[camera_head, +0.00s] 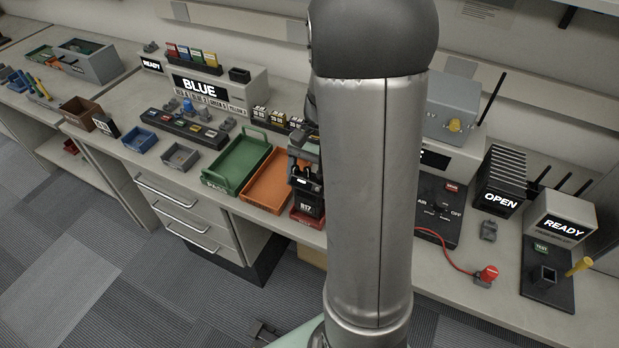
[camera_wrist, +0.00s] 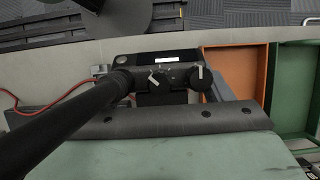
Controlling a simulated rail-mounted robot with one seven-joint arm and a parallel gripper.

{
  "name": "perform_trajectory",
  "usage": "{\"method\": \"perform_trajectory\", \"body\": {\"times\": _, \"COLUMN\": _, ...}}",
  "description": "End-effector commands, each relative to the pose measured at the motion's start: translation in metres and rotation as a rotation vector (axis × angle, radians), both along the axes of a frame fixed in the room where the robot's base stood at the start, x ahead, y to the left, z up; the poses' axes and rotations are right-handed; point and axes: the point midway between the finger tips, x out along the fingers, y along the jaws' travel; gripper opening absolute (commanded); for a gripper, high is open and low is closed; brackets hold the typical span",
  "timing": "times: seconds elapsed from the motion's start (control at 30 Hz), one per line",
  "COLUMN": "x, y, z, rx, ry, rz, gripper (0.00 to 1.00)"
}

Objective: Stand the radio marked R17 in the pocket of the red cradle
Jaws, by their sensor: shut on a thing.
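The black radio marked R17 (camera_head: 307,206) is upright near the bench's front edge, its label facing forward. My gripper (camera_head: 304,172) is shut on its upper part, partly hidden behind my arm. In the wrist view the radio's top (camera_wrist: 178,76) shows two knobs and a thick black antenna running to the lower left. The red cradle (camera_head: 307,220) shows directly below the radio at the bench's front edge. I cannot tell whether the radio's foot is in the pocket or just above it. The pocket is hidden by the radio.
An orange tray (camera_head: 268,182) and a green tray (camera_head: 236,166) lie just left of the radio. A black panel (camera_head: 436,208) with a red cable stands right of my arm. More radios (camera_head: 270,117) stand behind. My arm hides the middle of the bench.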

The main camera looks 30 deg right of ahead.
Motion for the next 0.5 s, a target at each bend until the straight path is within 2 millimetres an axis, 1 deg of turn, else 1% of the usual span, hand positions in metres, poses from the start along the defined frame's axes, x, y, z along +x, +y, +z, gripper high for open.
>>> {"method": "perform_trajectory", "body": {"times": 0.5, "x": 0.000, "y": 0.000, "z": -0.013, "rx": 0.000, "ry": 0.000, "rz": 0.000, "gripper": 0.32}}
